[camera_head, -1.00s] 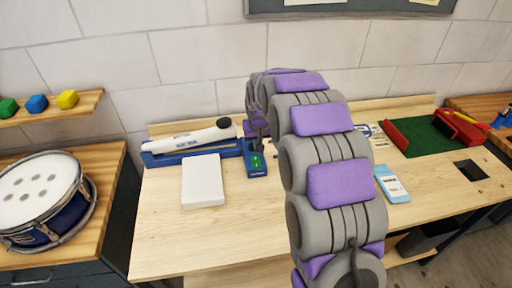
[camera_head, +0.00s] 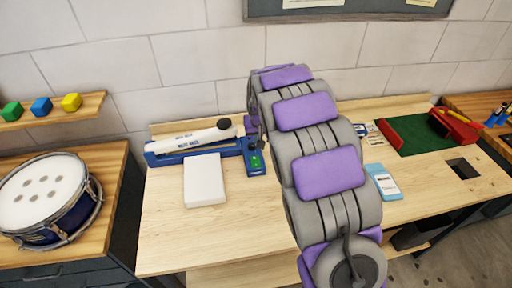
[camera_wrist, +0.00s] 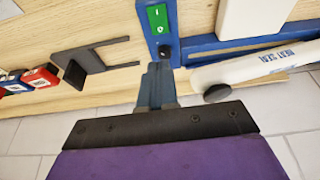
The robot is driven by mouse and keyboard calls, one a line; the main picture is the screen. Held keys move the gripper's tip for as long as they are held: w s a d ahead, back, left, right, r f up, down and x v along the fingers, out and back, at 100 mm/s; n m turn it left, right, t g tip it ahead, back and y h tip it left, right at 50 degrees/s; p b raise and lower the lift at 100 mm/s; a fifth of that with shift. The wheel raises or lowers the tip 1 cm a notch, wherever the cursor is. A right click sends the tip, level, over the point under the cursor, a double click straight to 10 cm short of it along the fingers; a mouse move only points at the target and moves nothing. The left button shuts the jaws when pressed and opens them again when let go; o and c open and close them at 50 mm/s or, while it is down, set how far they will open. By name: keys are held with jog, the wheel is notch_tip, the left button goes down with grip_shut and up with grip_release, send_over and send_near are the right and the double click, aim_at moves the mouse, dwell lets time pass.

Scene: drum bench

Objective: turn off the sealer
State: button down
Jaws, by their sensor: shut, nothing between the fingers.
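The blue and white impulse sealer (camera_head: 196,142) stands at the back left of the wooden bench. Its white arm carries dark lettering and a black round end. At its right end is a blue box with a green rocker switch (camera_head: 256,161), which also shows in the wrist view (camera_wrist: 157,18), marked I and O. My gripper (camera_wrist: 157,68) is shut and empty, its tips close to the near end of the blue switch box. Whether they touch it I cannot tell. In the head view my arm hides most of the gripper.
A white block (camera_head: 204,181) lies in front of the sealer. A light blue packet (camera_head: 382,182) lies right of my arm. A green mat with red edges (camera_head: 414,136) is further right. A dark flat bracket (camera_wrist: 90,62) lies beside the switch box in the wrist view.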

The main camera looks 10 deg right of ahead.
aim_at(256, 158)
jog(key=shift+w+d, duration=0.1)
jog(key=shift+d, duration=0.05)
jog(key=shift+f, duration=0.2)
jog(key=x, duration=0.4)
jog(key=b+x, duration=0.1)
jog(key=x, duration=0.8)
jog(key=shift+f+b, duration=0.35)
jog(key=shift+f, duration=0.2)
jog(key=shift+s, duration=0.3)
jog(key=shift+s, duration=0.65)
jog(key=shift+p, duration=0.3)
